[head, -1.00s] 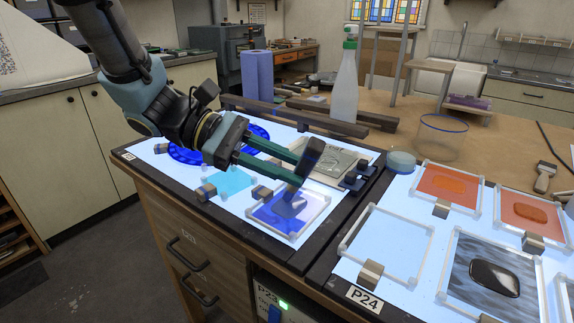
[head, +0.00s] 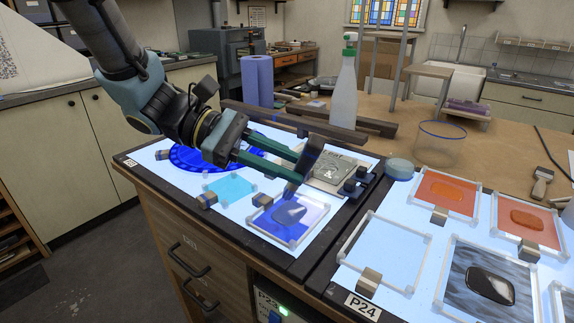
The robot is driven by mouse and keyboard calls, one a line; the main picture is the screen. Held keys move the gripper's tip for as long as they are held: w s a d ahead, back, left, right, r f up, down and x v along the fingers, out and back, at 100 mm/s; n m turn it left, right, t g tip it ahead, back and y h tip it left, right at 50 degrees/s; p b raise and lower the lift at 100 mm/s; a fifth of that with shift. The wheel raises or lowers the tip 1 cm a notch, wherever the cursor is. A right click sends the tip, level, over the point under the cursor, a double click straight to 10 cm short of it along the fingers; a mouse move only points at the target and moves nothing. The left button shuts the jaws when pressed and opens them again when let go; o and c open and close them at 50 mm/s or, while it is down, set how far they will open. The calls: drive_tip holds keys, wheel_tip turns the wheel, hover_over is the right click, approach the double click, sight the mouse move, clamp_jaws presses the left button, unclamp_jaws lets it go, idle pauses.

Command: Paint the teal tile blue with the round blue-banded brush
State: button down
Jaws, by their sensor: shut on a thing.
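My gripper (head: 297,166) is shut on a dark brush (head: 293,188) with a blue band near its upper end. The brush is tilted, its lower end over the blue framed panel (head: 272,225). I cannot tell whether its tip touches. A glossy greyish puddle (head: 290,213) shows on that panel at the brush's lower end. The teal tile (head: 230,187) lies flat on the lit table, left of the framed panel and below my gripper's fingers. It looks plain teal, with small clear pieces at its corners.
A blue ring-shaped piece (head: 182,160) lies behind my gripper, partly hidden. A dark rail (head: 300,122), a spray bottle (head: 344,90) and a grey plate (head: 338,169) are behind. Framed orange (head: 445,192) and black panels lie right.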

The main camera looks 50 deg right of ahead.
drive_tip(key=shift+r, duration=0.1)
wheel_tip(320, 180, up, 4)
drive_tip(key=p, duration=0.2)
drive_tip(key=shift+p, duration=0.4)
drive_tip(key=shift+s, duration=0.1)
